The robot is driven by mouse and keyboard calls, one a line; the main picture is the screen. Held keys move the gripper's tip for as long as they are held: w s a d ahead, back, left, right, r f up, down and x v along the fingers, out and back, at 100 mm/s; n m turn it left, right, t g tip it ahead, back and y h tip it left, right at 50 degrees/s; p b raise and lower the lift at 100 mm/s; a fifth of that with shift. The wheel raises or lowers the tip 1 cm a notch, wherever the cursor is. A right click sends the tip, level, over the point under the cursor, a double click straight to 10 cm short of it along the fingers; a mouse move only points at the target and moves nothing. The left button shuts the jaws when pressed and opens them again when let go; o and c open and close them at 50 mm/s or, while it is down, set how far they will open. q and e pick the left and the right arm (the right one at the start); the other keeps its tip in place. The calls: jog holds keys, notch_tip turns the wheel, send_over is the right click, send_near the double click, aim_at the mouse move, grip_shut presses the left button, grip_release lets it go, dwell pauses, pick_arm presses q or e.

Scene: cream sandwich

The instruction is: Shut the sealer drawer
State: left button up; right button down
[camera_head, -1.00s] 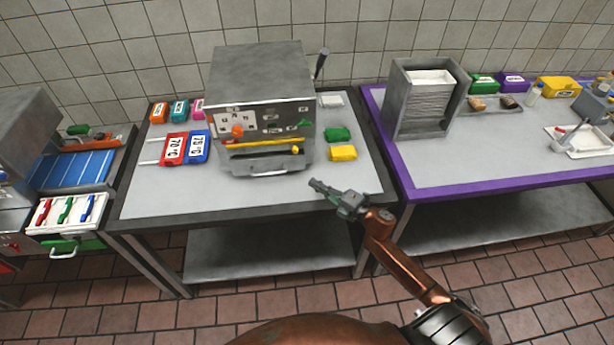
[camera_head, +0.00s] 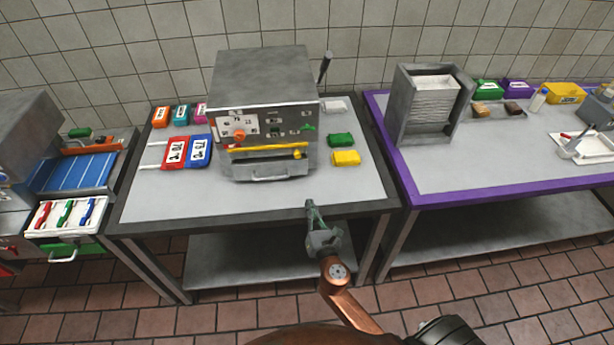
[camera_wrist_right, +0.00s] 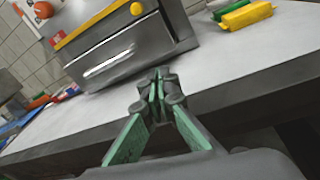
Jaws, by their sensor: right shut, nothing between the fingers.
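The sealer (camera_head: 262,85) is a grey metal box on the middle table, with a control panel and a yellow bar across its front. The drawer front also shows in the right wrist view (camera_wrist_right: 107,66). My right gripper (camera_head: 310,204) is shut and empty at the table's front edge, apart from the drawer and to its front right. In the right wrist view its fingertips (camera_wrist_right: 159,78) point toward the sealer. My left gripper is out of view.
Green (camera_head: 341,140) and yellow (camera_head: 346,158) blocks lie right of the sealer. Red (camera_head: 174,153) and blue (camera_head: 199,151) temperature cards lie left of it. A dark lever (camera_head: 323,68) rises at its right side. The tabletop before the drawer is clear.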

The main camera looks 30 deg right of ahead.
jog(key=s+r+h, duration=0.1)
jog(key=r+h, duration=0.1)
jog(key=n+b, duration=0.1)
send_near(306, 168)
jog(key=shift+h, duration=0.3)
jog(key=x, duration=0.7)
jog(key=shift+a+f, duration=0.1)
jog(key=shift+a, duration=0.05)
